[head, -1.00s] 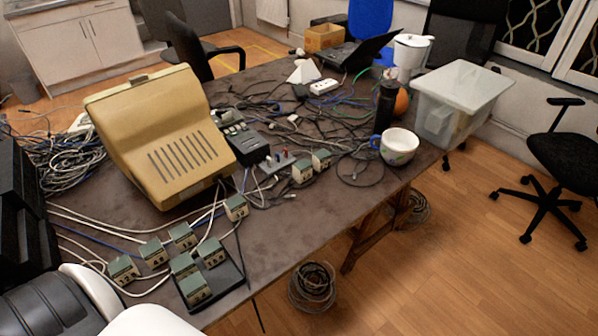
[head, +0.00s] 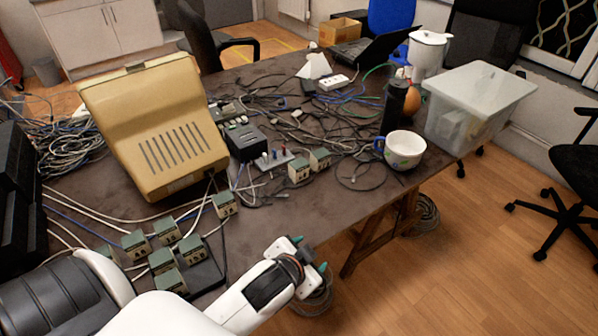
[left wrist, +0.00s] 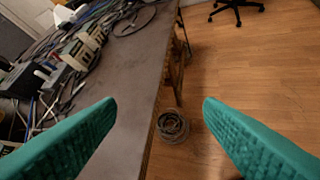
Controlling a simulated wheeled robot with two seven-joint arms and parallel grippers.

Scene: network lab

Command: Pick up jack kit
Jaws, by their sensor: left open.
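I cannot tell for certain which thing is the jack kit. A small grey block with red and blue jacks (head: 274,160) lies mid-table. Several small grey-green boxes with numbered fronts stand on the table, such as one by the front edge (head: 223,205) and two behind it (head: 299,170); a few more sit on or beside a black tray (head: 207,274). My left gripper (head: 309,254) is open and empty, just past the table's front edge. In the left wrist view its teal fingers (left wrist: 159,106) are spread, with nothing between them touching. My right gripper is not visible.
A beige monitor (head: 155,120) stands at the left, with tangled cables across the table. A patterned mug (head: 405,150), black bottle (head: 393,107) and clear bin (head: 478,108) stand at the right. A cable coil (left wrist: 173,126) lies on the floor. The tabletop's front strip (head: 300,205) is bare.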

